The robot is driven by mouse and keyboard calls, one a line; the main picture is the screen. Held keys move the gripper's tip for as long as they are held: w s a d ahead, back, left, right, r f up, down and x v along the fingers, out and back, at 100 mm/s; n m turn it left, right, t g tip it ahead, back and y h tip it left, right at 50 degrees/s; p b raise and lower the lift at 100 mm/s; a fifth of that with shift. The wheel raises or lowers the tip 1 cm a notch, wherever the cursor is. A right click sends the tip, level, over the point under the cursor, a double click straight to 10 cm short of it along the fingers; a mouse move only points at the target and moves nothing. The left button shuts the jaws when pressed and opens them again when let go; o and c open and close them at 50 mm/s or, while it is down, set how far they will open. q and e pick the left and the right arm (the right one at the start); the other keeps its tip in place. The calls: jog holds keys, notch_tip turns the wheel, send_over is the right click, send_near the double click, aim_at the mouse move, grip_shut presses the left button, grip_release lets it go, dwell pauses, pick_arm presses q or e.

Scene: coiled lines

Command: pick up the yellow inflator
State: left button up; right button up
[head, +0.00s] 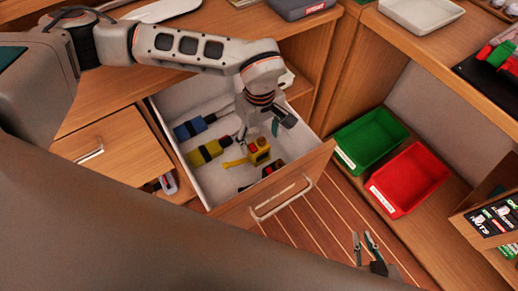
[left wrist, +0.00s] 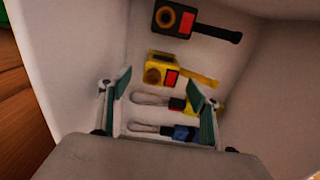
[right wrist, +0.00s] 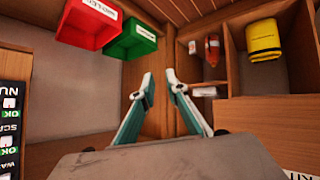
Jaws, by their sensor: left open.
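The yellow inflator (head: 257,152) appears to be the yellow tool with a red block and round dial, lying in the open white drawer. In the left wrist view the inflator (left wrist: 157,73) lies just beyond my fingertips. My left gripper (head: 259,128) is open, reaching down into the drawer above the tools. In its wrist view the left gripper (left wrist: 160,80) has nothing visible between its fingertips. My right gripper (head: 364,238) is away from the drawer, over the floor; its fingers are partly open and empty, also in the right wrist view (right wrist: 160,76).
A second yellow item with a black band (head: 208,150) and a blue one (head: 193,127) lie beside the inflator. A black tool (left wrist: 189,19) lies on its other side. The drawer front (head: 270,199) stands out. Green (head: 368,140) and red (head: 410,180) bins are at right.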

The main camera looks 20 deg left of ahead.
aim_at(258, 146)
pick_arm(q)
jog(key=f+b, duration=0.1)
jog(key=f, duration=0.3)
jog(key=shift+a+f, duration=0.15)
jog(key=shift+a, duration=0.05)
jog(key=shift+f, duration=0.45)
jog(key=shift+r, duration=0.1)
jog(key=c, duration=1.3)
